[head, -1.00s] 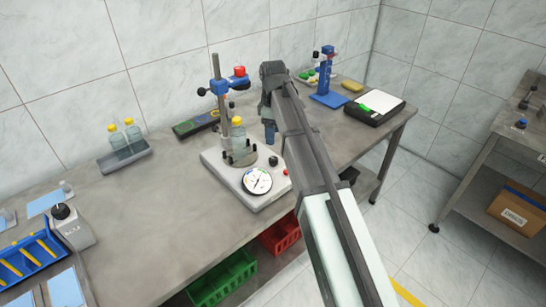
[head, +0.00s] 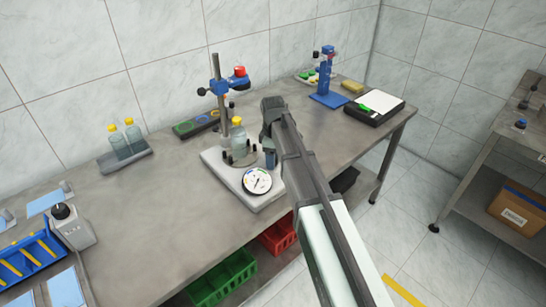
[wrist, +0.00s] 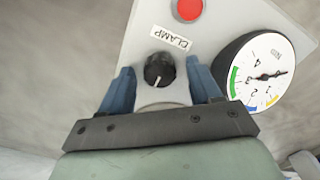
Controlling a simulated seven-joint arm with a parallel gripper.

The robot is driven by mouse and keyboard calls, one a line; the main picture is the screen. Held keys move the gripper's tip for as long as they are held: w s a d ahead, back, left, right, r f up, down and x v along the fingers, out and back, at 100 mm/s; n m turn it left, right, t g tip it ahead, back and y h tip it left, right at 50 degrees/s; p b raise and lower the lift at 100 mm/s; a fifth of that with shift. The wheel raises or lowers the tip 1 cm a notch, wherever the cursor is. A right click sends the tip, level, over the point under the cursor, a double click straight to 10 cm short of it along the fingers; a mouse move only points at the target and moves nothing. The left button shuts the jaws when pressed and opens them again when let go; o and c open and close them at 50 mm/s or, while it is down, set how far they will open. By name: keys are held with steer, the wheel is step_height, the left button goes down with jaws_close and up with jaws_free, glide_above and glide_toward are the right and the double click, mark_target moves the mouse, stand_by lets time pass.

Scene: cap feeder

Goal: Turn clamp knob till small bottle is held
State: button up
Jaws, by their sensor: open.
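The small bottle (head: 238,138), clear with a yellow cap, stands upright among dark pegs on the pale tester base (head: 211,157). I cannot tell whether the pegs touch it. The black clamp knob (wrist: 159,69) sits beside a CLAMP label (wrist: 170,38) in the wrist view, its white mark toward the gripper's palm. My gripper (wrist: 157,80) is open, with one blue finger on each side of the knob and visible gaps to both. In the head view my gripper (head: 269,150) is over the right part of the base, and the arm hides the knob.
A round dial gauge (head: 257,180) is on the base, close to my right finger in the wrist view. A red button (wrist: 188,9) lies beyond the knob. A post with a blue bracket (head: 220,87) rises behind the bottle. Two more bottles (head: 125,137) stand in a tray at left.

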steer(key=c, duration=1)
steer(key=shift+c, duration=0.2)
steer(key=shift+m, duration=0.3)
steer(key=m, duration=0.9)
steer(key=shift+w+m, duration=0.1)
steer(key=shift+m, duration=0.3)
steer(key=m, duration=0.5)
steer(key=shift+d, duration=0.1)
steer(key=m, duration=0.5)
steer(key=shift+m, duration=0.4)
